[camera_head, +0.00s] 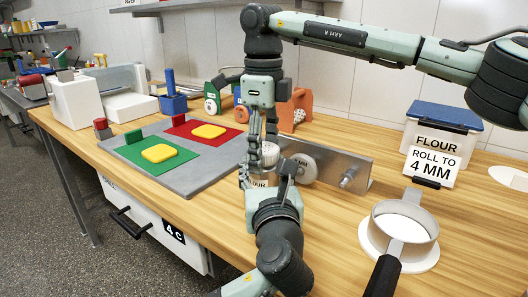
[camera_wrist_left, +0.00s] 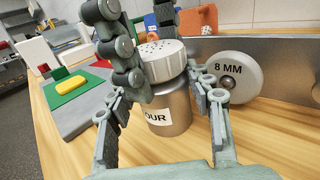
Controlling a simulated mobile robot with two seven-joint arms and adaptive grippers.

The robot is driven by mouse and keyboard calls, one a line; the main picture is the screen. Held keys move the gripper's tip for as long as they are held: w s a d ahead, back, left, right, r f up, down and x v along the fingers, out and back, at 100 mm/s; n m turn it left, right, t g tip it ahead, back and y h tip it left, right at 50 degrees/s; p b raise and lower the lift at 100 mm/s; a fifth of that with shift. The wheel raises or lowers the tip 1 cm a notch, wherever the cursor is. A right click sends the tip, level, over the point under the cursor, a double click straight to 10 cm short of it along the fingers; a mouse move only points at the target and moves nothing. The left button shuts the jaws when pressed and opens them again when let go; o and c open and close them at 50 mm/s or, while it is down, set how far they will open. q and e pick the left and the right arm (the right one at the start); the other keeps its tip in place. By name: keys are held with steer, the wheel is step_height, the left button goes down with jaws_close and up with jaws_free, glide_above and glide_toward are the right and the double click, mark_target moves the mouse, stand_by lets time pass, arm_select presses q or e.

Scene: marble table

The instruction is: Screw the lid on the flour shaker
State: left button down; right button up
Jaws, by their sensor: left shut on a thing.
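The flour shaker, a grey metal can with a label ending in "OUR" (camera_wrist_left: 172,115), stands upright on the wood table. My left gripper (camera_head: 267,177) is shut on its body, one finger on each side. The white ribbed lid with small holes (camera_wrist_left: 160,60) sits on top of the can; it also shows in the head view (camera_head: 269,156). Whether its thread is engaged is hidden. My right gripper (camera_head: 262,147) points down from above, its fingers around the lid. One finger covers the lid's left side; whether they press on it cannot be told.
A grey tray (camera_head: 200,180) with green and red mats lies left. A ring sieve (camera_head: 405,222) and a flour box (camera_head: 436,140) are at right. Free wood lies in front.

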steer(key=shift+r, duration=0.1)
steer(key=shift+r, duration=2)
steer(key=c, duration=1)
steer(key=shift+f, duration=0.35)
steer(key=shift+r, duration=2.05)
arm_select(q)
steer(key=c, duration=0.6)
jaws_free()
